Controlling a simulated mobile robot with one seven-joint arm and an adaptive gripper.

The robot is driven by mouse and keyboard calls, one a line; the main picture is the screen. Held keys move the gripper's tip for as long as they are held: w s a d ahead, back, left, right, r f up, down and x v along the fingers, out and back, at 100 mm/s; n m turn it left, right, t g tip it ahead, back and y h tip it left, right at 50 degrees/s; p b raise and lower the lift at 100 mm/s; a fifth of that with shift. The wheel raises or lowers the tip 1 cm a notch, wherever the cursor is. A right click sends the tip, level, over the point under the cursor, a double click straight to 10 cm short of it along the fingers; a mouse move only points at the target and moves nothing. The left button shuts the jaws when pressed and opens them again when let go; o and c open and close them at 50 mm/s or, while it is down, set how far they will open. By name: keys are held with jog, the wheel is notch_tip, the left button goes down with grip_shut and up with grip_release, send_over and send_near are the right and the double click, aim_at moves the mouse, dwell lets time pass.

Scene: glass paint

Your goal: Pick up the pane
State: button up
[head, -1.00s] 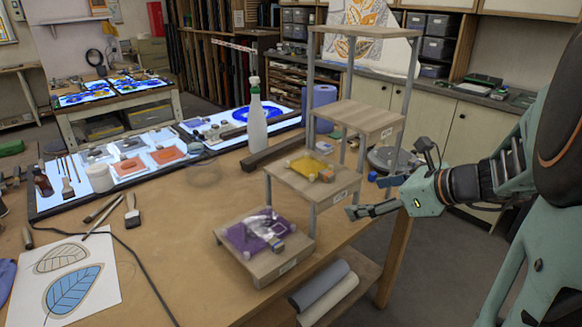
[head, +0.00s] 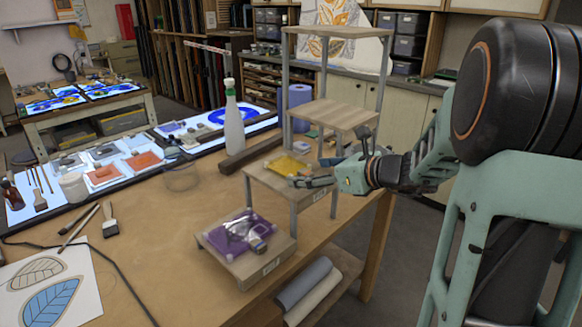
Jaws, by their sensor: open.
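A yellow pane (head: 283,165) lies on the second-lowest step of the wooden stepped stand (head: 264,176), with a small object on or beside it. A purple pane (head: 258,219) lies on the lowest step, with a shiny metallic item on top of it. My gripper (head: 299,181) is open and empty, coming in from the right at the front right edge of the second-lowest step. Its fingers point left, close to the yellow pane. I cannot tell whether they touch it. The gripper hides part of the step's right side.
Higher steps (head: 334,115) and thin metal posts rise right behind my gripper. Rolls (head: 305,285) lie on a low shelf below. The tabletop's front middle is clear.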

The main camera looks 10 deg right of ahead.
jog(key=shift+w+a+f, duration=0.15)
jog(key=shift+w+a, duration=0.15)
jog(key=shift+w, duration=0.05)
jog(key=c, duration=1.3)
notch_tip(320, 180, up, 10)
jog(key=shift+p, duration=0.4)
